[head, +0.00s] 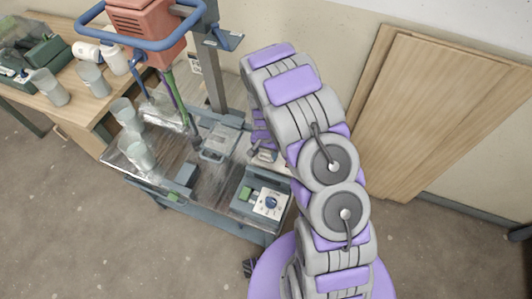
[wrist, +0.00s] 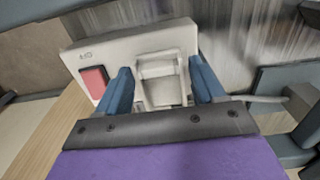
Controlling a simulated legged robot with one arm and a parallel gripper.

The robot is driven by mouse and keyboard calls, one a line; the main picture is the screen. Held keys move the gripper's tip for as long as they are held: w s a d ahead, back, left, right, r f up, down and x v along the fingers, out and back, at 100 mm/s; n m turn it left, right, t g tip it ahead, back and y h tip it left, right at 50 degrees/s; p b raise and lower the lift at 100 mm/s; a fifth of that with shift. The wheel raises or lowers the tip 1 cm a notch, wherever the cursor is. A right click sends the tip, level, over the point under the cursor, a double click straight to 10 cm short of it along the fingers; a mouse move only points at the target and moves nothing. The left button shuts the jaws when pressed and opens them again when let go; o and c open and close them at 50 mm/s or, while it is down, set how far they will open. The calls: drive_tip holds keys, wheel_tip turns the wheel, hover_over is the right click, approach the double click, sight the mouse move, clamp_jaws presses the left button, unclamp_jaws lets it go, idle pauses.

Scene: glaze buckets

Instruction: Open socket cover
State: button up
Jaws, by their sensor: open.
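The socket cover (wrist: 163,90) is a pale grey flap on a light grey panel (wrist: 182,36) in the wrist view. A red switch (wrist: 94,82) sits to its left on the same panel. My gripper (wrist: 161,70) is open, with one blue finger at each side of the cover. I cannot tell whether the fingers touch it or how far the cover is lifted. In the head view my gripper (head: 262,146) is small and partly hidden by my arm, at the cart's right back side.
A metal cart (head: 205,190) holds clear beakers (head: 138,152), a scale-like box with a dial (head: 268,203) and a mixer post (head: 212,80) with an orange motor (head: 148,32). Wooden boards (head: 440,110) lean on the wall. A wooden table (head: 75,112) stands left. Floor is clear in front.

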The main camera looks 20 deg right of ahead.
drive_tip(key=shift+a+f, duration=0.1)
drive_tip(key=shift+f, duration=0.3)
drive_tip(key=shift+d, duration=0.25)
clamp_jaws()
